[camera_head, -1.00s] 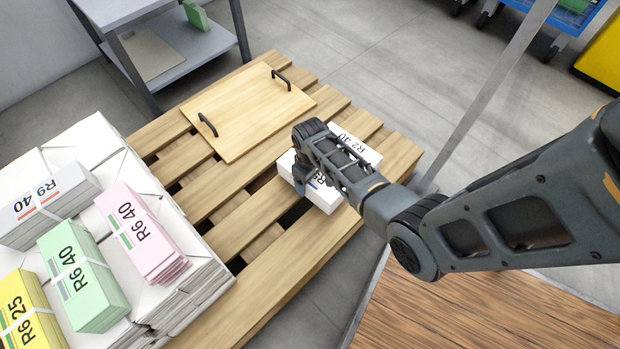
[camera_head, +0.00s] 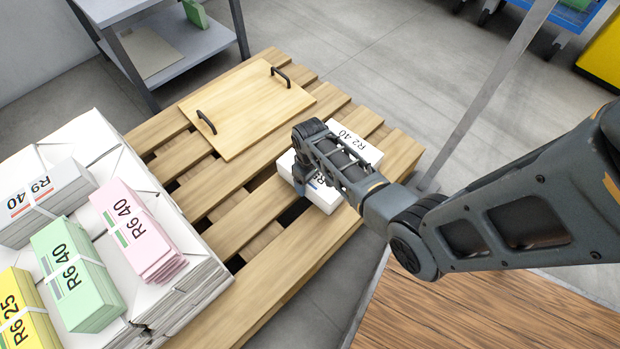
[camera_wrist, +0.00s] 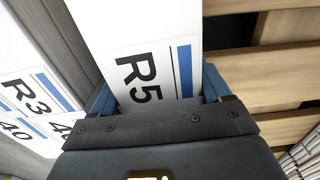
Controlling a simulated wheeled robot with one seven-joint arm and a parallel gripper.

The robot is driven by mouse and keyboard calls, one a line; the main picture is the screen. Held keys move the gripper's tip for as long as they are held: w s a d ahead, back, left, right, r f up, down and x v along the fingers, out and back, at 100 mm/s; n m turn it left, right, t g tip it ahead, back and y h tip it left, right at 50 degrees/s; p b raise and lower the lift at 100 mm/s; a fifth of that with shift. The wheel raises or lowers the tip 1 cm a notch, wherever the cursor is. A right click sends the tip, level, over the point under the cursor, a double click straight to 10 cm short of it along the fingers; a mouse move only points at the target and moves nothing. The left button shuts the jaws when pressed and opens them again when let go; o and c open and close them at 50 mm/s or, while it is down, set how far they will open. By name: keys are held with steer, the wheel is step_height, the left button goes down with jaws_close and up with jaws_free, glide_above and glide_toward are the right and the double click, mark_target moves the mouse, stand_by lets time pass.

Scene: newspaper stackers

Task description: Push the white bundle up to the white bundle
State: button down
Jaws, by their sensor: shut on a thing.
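A white bundle (camera_wrist: 140,35) with a blue stripe and a label starting "R5" lies between the two blue-edged fingers of my gripper (camera_wrist: 160,88) in the wrist view. My gripper is shut on it. In the head view this white bundle (camera_head: 325,200) lies on the pallet, partly hidden under my wrist. A second white bundle (camera_head: 366,150), labelled "R2 40", lies just beyond it on the pallet. My arm covers where the two meet, so I cannot tell there whether they touch. More white, blue-striped labels (camera_wrist: 25,90) show at the left of the wrist view.
The wooden pallet (camera_head: 225,215) has gaps between its slats. A wooden board (camera_head: 245,110) with two black handles lies on it. At left, a large white stack (camera_head: 90,140) carries grey, pink, green and yellow bundles. A grey shelf (camera_head: 190,50) stands behind; a post (camera_head: 490,100) rises at right.

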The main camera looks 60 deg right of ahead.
steer(key=shift+c, duration=1.4)
jaws_free()
steer(key=shift+o, duration=1.4)
steer(key=shift+f, duration=0.15)
steer(key=shift+r+p, duration=2.1)
steer(key=shift+r, duration=1.9)
